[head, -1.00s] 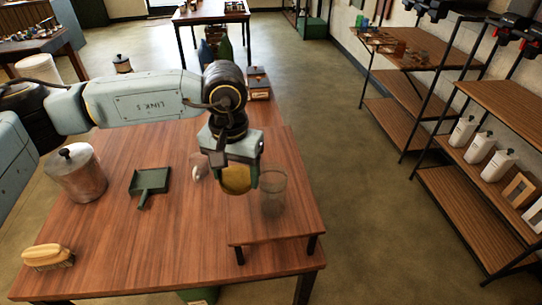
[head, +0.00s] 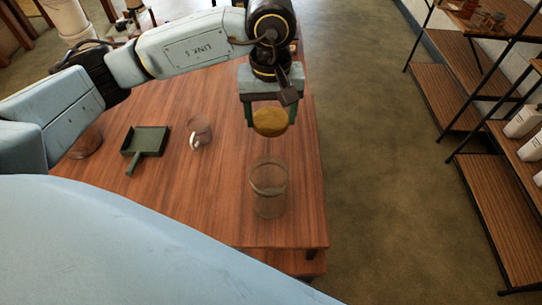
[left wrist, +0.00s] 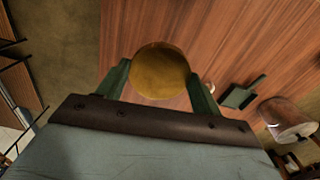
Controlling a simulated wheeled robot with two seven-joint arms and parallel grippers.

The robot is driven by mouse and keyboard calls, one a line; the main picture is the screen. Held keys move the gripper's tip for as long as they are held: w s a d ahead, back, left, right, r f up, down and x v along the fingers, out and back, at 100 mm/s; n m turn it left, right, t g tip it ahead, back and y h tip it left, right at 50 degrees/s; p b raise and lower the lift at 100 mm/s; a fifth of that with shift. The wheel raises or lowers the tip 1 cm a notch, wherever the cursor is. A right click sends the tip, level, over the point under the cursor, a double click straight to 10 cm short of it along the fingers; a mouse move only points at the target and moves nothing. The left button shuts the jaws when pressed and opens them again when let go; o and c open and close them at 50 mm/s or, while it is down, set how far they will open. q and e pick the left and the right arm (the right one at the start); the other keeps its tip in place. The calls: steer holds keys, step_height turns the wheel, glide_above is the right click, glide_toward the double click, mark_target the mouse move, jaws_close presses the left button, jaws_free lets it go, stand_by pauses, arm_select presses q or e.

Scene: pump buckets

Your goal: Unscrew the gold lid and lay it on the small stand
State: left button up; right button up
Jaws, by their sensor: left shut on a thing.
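The round gold lid (head: 270,122) is held between the green fingers of my left gripper (head: 270,116). It also shows between the fingers in the left wrist view (left wrist: 160,70). The clear glass jar (head: 268,190) stands upright and open-topped, nearer to me than the lid and apart from it. My right gripper is not in view.
On the wooden table (head: 180,90) lie a green dustpan (head: 147,141) and a clear mug (head: 200,131). A metal canister (head: 85,143) is partly hidden behind my left arm. Shelves (head: 490,190) stand to the right across open floor.

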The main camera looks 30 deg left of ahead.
mark_target(270, 146)
arm_select(q)
steer(key=shift+a+f+n, duration=0.1)
steer(key=shift+f+n, duration=0.2)
steer(key=shift+f, duration=0.2)
step_height(270, 146, down, 9)
steer(key=shift+w+f, duration=0.1)
steer(key=shift+f, duration=0.05)
steer(key=shift+f, duration=0.15)
steer(key=o, duration=1.1)
step_height(270, 146, up, 13)
steer(key=shift+f, duration=0.2)
